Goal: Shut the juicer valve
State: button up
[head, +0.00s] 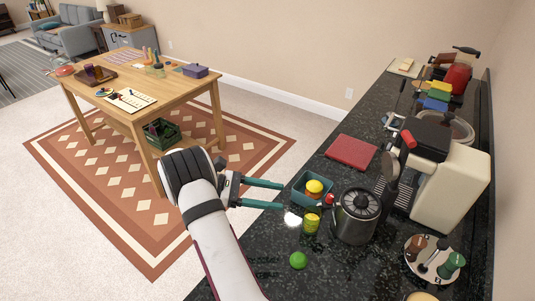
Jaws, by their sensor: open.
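The juicer (356,222) is a dark metallic cylinder with a ribbed top, standing on the black stone counter. A small red valve knob (328,200) sticks out on its left side, at the spout. I cannot tell whether the valve is open or shut. A glass (311,223) with yellow-green contents stands just below and left of the knob. My gripper (283,196) is open and empty, with two teal fingers pointing right. Its tips are left of the knob and glass, apart from them in the picture.
A teal bin (300,194) with yellow fruit sits behind the glass, close to my upper finger. A green lime (298,260) lies in front. A cream coffee machine (450,190) stands right of the juicer. A red board (351,152) lies behind.

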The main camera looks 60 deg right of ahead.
aim_at(340, 203)
jog(key=s+d+f+n+g+h, duration=0.1)
jog(key=d+f+n+g+h, duration=0.1)
jog(key=d+f, duration=0.3)
jog(key=x, duration=1.5)
jog(key=shift+s, duration=0.1)
grip_shut()
